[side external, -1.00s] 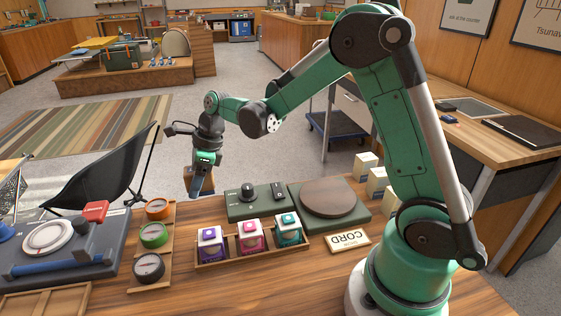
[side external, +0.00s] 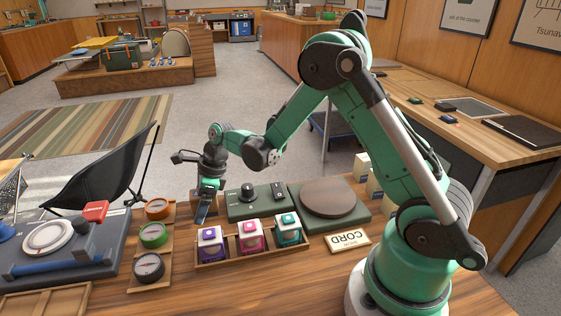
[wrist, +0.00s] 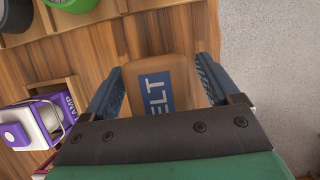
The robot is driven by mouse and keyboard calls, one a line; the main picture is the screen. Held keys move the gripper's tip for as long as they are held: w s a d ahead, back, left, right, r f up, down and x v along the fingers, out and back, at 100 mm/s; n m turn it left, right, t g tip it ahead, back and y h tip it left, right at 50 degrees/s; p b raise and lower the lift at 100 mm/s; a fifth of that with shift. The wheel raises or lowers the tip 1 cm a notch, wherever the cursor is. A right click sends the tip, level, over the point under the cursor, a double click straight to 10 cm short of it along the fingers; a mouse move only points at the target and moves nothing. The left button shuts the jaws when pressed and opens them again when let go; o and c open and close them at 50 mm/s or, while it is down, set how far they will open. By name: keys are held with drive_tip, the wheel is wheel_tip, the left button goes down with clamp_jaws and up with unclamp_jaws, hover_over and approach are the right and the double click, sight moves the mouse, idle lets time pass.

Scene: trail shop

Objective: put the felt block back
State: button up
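The felt block (wrist: 158,72) is a tan block with a blue label, of which the letters "ELT" show in the wrist view. My gripper (wrist: 161,82) has one dark blue finger on each side of it and looks shut on it. In the side external view my gripper (side external: 203,214) points down near the table's far edge, left of the green control panel. There the brown block (side external: 196,203) is mostly hidden behind the fingers. I cannot tell whether its underside touches the table.
A wooden tray with purple (side external: 212,243), pink (side external: 249,236) and teal (side external: 288,229) lanterns stands close in front. The green panel (side external: 243,208) is right of my gripper. Orange (side external: 158,209), green (side external: 154,235) and black (side external: 149,267) round items stand left. Bare wood lies between.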

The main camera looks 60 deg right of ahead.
drive_tip(key=shift+r, duration=0.15)
drive_tip(key=v, duration=1.1)
drive_tip(key=s+a+r+n+t+h, duration=0.1)
drive_tip(key=s+n, duration=0.4)
drive_tip(key=n, duration=0.8)
drive_tip(key=s+a+r+n+t+h, duration=0.2)
drive_tip(key=s+n, duration=0.4)
drive_tip(key=n, duration=0.8)
drive_tip(key=shift+s+a+t, duration=0.2)
drive_tip(key=shift+a+t, duration=0.3)
drive_tip(key=shift+a, duration=0.3)
